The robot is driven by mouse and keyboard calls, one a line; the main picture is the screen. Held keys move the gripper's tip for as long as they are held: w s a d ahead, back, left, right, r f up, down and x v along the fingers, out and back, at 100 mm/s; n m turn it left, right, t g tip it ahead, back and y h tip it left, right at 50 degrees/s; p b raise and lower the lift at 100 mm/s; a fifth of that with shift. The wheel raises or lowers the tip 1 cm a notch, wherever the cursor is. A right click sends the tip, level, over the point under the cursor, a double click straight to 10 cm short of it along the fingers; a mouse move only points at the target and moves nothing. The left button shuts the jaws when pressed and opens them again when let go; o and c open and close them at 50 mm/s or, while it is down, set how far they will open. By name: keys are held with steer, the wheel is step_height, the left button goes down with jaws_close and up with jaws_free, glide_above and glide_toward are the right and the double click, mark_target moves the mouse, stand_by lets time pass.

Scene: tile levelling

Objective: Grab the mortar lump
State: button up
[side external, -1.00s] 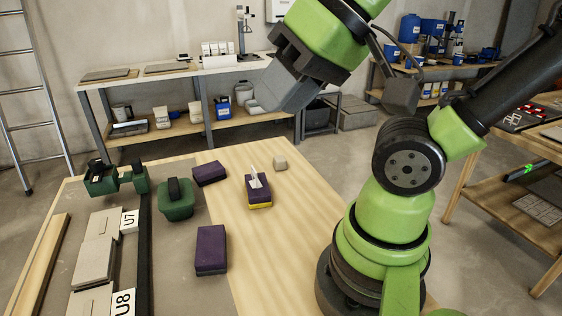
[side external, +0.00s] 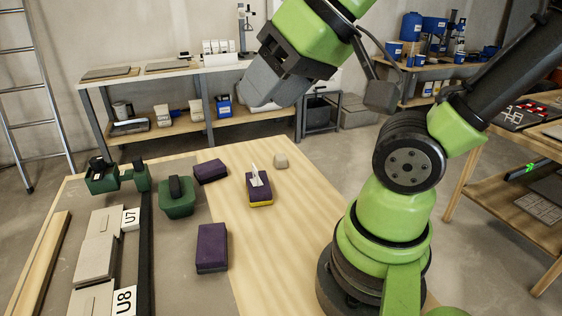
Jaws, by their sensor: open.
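My gripper (side external: 258,98) is open and hangs high above the table's back edge, up and to the left of the lump in the picture. Its grey fingers point down and to the left, and nothing shows between them.
The wood right of the lump (side external: 300,215) is clear.

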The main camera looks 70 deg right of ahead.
steer(key=w+d+f+n+t+h, duration=0.1)
steer(key=w+d+f+n+h, duration=0.35)
steer(key=w+d, duration=0.35)
steer(key=w+d+f+n+t+h, duration=0.1)
steer(key=w+d+f+n+h, duration=0.4)
steer(key=d, duration=0.6)
steer(key=n+h, duration=0.2)
steer(key=n, duration=1.6)
glide_toward(283, 158)
steer(key=shift+s+r, duration=0.1)
steer(key=shift+r, duration=0.2)
steer(key=shift+f, duration=0.15)
steer(key=shift+x, duration=4.85)
steer(key=c, duration=0.7)
